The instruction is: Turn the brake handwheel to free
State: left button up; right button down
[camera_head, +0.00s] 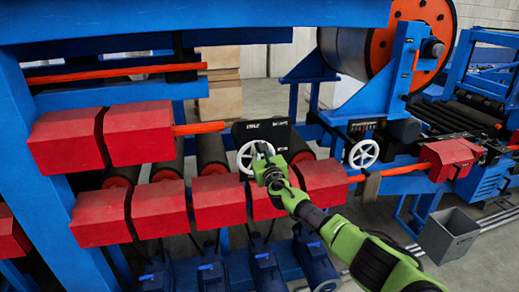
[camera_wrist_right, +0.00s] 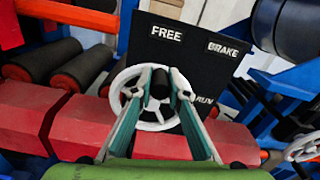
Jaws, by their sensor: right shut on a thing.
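The white brake handwheel (camera_head: 241,157) stands in front of a black panel (camera_head: 262,129) in the head view. In the right wrist view the handwheel (camera_wrist_right: 117,90) shows close up, and the panel (camera_wrist_right: 185,50) reads FREE, BRAKE and a partly hidden RUN. My right gripper (camera_head: 267,163) is at the wheel. In the wrist view its two fingers (camera_wrist_right: 160,85) are shut on a black knob of the handwheel, one on each side. The fingers hide part of the rim and spokes. I cannot tell which label the wheel is set to. My left gripper is not in view.
A second white handwheel (camera_head: 363,154) is to the right on the blue frame. Red blocks (camera_head: 218,203) line the front beneath the wheel, near my right arm. Black rollers (camera_head: 211,151) lie to the left. A grey bin (camera_head: 448,237) stands on the floor at right.

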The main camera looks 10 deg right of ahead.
jog(key=shift+a+f, duration=0.1)
jog(key=c, duration=2)
grip_release()
jog(key=shift+o, duration=0.2)
jog(key=s, duration=1.2)
jog(key=shift+d, duration=0.2)
